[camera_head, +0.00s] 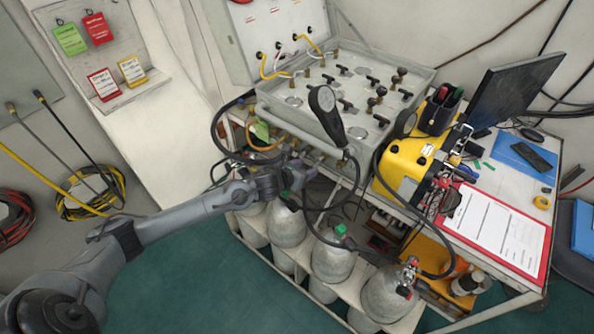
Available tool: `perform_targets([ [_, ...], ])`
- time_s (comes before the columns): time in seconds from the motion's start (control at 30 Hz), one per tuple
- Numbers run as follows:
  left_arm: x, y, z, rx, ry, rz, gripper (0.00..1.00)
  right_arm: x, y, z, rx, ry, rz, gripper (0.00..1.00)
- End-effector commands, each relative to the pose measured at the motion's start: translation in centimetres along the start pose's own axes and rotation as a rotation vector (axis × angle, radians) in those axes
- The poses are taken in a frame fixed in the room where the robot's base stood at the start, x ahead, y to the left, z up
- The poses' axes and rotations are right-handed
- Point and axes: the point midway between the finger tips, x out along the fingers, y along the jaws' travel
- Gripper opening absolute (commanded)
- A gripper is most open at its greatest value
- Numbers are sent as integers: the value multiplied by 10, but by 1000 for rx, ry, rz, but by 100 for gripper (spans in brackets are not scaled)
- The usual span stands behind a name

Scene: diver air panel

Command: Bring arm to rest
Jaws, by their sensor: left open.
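My left arm reaches in from the left. My left gripper (303,176) is open at the front of the air panel (345,100), just below its front edge and above the grey cylinders (332,262). Hoses and fittings crowd around the fingers, so I cannot tell whether they touch any of them. My right gripper is not in view.
A yellow case (403,165), a red clipboard (493,228) and a monitor (517,88) stand on the bench at the right. Black hoses (363,180) loop in front of the panel. Green floor (190,275) is clear at the lower left.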

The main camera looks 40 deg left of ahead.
Motion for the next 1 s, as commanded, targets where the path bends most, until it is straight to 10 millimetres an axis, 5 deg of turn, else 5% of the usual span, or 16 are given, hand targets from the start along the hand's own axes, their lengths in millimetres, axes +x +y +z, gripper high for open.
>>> perform_targets([
  [0.2,-32,1,0,3,1,1,53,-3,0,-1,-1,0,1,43],
  [0.43,-47,0,-3,1,5,0,53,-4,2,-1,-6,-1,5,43],
  [0.63,-51,-13,-48,-30,70,-17,53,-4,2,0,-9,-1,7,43],
  [0.73,-59,-42,-92,-96,128,-53,53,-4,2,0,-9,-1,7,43],
  [0.83,-82,-90,-135,-211,184,-111,53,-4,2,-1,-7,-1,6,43],
  [1.0,-150,-163,-185,-698,340,-63,53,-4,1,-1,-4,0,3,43],
])
